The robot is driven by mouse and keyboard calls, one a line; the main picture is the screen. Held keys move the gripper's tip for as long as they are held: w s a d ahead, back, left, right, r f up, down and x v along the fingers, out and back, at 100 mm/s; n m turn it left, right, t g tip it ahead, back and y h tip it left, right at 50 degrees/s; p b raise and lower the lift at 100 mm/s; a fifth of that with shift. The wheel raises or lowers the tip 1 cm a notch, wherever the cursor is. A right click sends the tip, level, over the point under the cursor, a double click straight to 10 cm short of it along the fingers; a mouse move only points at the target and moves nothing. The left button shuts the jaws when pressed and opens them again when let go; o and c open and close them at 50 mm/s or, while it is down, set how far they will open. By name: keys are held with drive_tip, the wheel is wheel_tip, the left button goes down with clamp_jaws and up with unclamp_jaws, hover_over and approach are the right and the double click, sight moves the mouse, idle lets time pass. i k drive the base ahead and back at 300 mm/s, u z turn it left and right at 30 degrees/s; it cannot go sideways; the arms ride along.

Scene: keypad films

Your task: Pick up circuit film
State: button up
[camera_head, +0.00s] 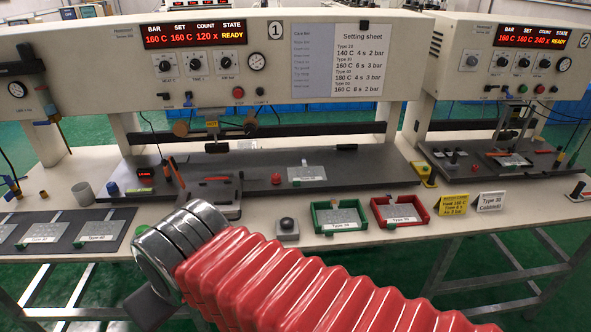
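Pale circuit films with labels lie in several places. On the dark mat (62,246) at the left are a left-edge film (5,232), a middle film (42,232) and a right film (97,230). Another film (338,217) lies in the green tray (316,226), and one (400,211) lies in the red tray (379,221). A further film (306,172) lies on the bed of press 1. My arm, in a red sleeve with metal rings, crosses the foreground. A dark part of my gripper (150,304) shows at the lower left, right of the mat; its fingers are hidden.
Press 1 (90,55) spans the back, with a display reading READY; press 2 (460,60) stands right. A grey fixture (222,208), a black-knobbed block (287,230) and a yellow sign (455,204) stand along the table front. A grey cup (80,192) stands behind the mat.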

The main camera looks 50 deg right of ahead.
sight(297, 175)
drive_tip(key=z, duration=0.5)
drive_tip(key=i, duration=0.85)
drive_tip(key=z, duration=0.6)
